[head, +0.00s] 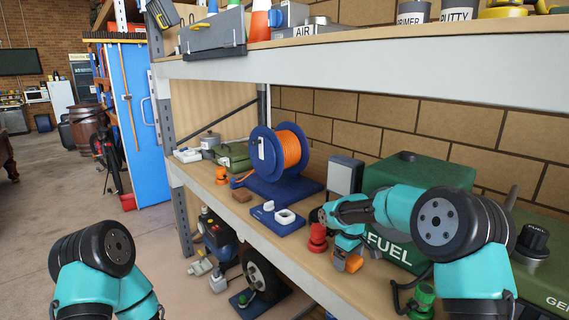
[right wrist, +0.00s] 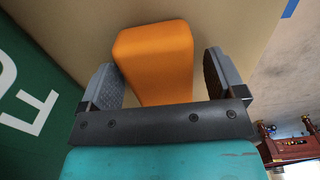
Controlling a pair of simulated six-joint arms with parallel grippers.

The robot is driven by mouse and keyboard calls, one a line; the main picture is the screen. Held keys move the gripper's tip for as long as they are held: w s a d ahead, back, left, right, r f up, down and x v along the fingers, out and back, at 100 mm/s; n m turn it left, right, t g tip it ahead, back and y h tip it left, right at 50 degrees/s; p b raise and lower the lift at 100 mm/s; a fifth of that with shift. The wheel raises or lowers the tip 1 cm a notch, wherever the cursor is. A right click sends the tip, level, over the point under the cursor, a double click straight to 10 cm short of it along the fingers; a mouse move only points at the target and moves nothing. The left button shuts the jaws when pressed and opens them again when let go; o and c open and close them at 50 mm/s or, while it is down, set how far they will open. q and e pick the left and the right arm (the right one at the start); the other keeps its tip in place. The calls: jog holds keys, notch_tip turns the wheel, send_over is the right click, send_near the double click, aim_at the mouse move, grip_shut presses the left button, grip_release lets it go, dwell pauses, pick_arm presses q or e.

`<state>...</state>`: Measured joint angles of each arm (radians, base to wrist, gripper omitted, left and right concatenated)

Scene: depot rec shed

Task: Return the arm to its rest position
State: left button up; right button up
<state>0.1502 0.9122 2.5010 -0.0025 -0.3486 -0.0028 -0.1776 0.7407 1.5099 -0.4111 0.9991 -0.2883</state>
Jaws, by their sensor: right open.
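My right arm comes in from the right over the shelf, bent at the elbow. Its gripper (head: 346,263) points down at the shelf in front of the green FUEL can (head: 385,250). In the right wrist view the gripper (right wrist: 160,75) is open, with an orange block (right wrist: 155,50) between its fingers. Narrow gaps show beside the block, and it appears to rest on the shelf board. My left arm (head: 95,265) is folded at the lower left; its gripper is out of view.
A red knob-like piece (head: 317,238) stands just left of the right gripper. A blue base with a white ring (head: 285,217) and an orange cable reel (head: 285,150) are farther left. The upper shelf's white edge (head: 370,65) runs above. A green knob (head: 424,296) is near the front.

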notch_tip(320, 180, up, 4)
jog(key=shift+r, duration=0.1)
jog(key=s+a+r, duration=0.1)
jog(key=s+a, duration=0.3)
jog(key=s, duration=1)
jog(key=shift+s+a, duration=0.15)
jog(key=shift+s, duration=0.15)
jog(key=shift+r, duration=0.1)
